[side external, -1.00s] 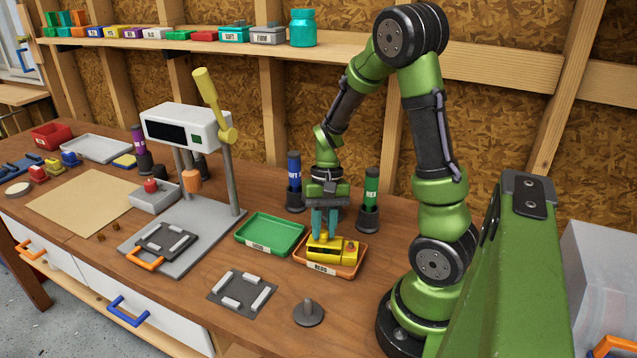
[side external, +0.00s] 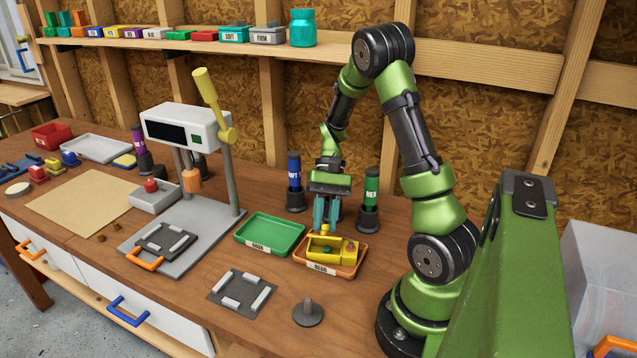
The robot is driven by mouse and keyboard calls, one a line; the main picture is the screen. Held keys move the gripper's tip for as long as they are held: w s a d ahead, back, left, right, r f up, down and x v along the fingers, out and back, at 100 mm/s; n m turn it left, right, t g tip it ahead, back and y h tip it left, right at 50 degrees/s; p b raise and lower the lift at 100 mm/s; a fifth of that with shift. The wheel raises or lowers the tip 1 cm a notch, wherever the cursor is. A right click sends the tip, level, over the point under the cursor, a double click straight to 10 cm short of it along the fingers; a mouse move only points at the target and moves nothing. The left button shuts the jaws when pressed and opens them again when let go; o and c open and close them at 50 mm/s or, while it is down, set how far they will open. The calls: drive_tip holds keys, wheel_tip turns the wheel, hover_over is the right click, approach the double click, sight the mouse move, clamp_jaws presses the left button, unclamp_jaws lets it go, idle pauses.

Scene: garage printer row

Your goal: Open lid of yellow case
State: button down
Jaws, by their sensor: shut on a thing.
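The yellow case (side external: 343,255) sits in the orange tray (side external: 355,272) on the bench, in the side external view. A red-orange spot shows on its right part. My gripper (side external: 325,230) points down with its teal fingers shut on the lid (side external: 323,239) at the left part of the case. The lid looks tilted up, with a small green patch showing beneath it inside the case. The fingertips partly hide the lid's edge, and its exact angle is hard to tell.
A green tray (side external: 270,236) lies just left of the orange tray. Blue-topped (side external: 294,182) and green-topped (side external: 370,200) holders stand behind the case on either side of my gripper. A press (side external: 187,130) stands further left. A dark plate (side external: 242,293) and grey knob (side external: 308,313) lie in front.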

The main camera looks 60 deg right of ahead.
drive_tip(key=c, duration=0.9)
unclamp_jaws()
drive_tip(key=shift+r, duration=0.15)
wheel_tip(320, 180, up, 4)
drive_tip(key=shift+s+f, duration=0.1)
drive_tip(key=shift+f, duration=0.1)
drive_tip(key=s+a, duration=0.2)
drive_tip(key=s, duration=0.2)
drive_tip(key=s+a, duration=0.3)
drive_tip(key=s, duration=0.2)
drive_tip(key=s+a+r, duration=0.1)
drive_tip(key=s+a, duration=0.1)
drive_tip(key=s, duration=0.3)
drive_tip(key=shift+a, duration=0.25)
